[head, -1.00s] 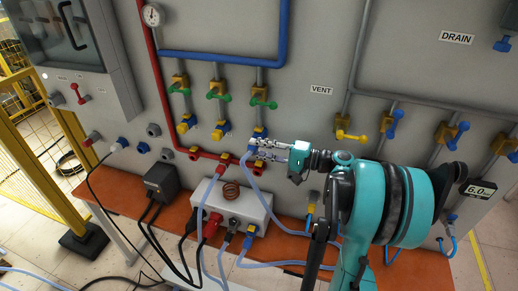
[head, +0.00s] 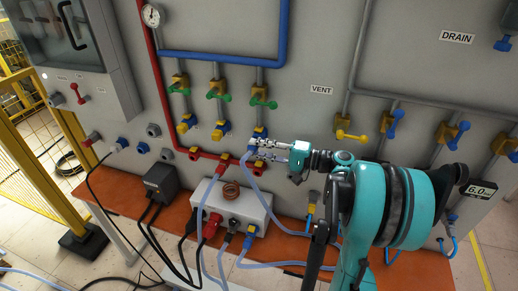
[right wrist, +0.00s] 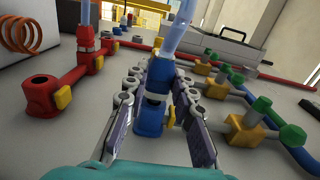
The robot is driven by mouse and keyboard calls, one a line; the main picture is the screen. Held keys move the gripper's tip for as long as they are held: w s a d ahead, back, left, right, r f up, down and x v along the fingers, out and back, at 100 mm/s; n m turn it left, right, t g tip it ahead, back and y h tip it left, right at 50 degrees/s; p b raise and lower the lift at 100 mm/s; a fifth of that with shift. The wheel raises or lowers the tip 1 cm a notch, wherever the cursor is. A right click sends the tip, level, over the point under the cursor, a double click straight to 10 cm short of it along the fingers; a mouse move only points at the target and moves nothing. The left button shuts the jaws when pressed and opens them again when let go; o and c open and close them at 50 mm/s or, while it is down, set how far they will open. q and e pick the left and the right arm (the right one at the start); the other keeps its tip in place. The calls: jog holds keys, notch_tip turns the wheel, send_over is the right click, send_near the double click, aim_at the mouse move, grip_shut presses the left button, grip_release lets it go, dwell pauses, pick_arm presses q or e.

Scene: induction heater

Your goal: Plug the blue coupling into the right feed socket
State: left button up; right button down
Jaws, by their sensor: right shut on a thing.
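My right gripper (head: 268,150) reaches in from the right to the panel in the head view, at the lower end of the right green-handled branch. In the right wrist view its ridged fingers stand on both sides of the blue coupling (right wrist: 156,84), shut on it. A clear blue hose (right wrist: 178,35) leaves the coupling. A pale ring and the blue right feed socket (right wrist: 149,123) with a yellow tab lie directly in line with the coupling; the socket also shows in the head view (head: 260,131). I cannot tell whether the coupling is fully seated. My left gripper is out of view.
A red manifold (head: 208,156) with a hosed red coupling (head: 222,164) runs close by, left and below. Green-handled valves (head: 218,92) stand above. A grey box with a copper coil (head: 231,190) sits on the brown bench below, among hoses and cables.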

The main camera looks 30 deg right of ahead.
jog(key=shift+w+d, duration=0.45)
jog(key=shift+d, duration=0.05)
jog(key=c, duration=1.4)
grip_release()
jog(key=shift+c, duration=0.2)
jog(key=shift+o, duration=1.3)
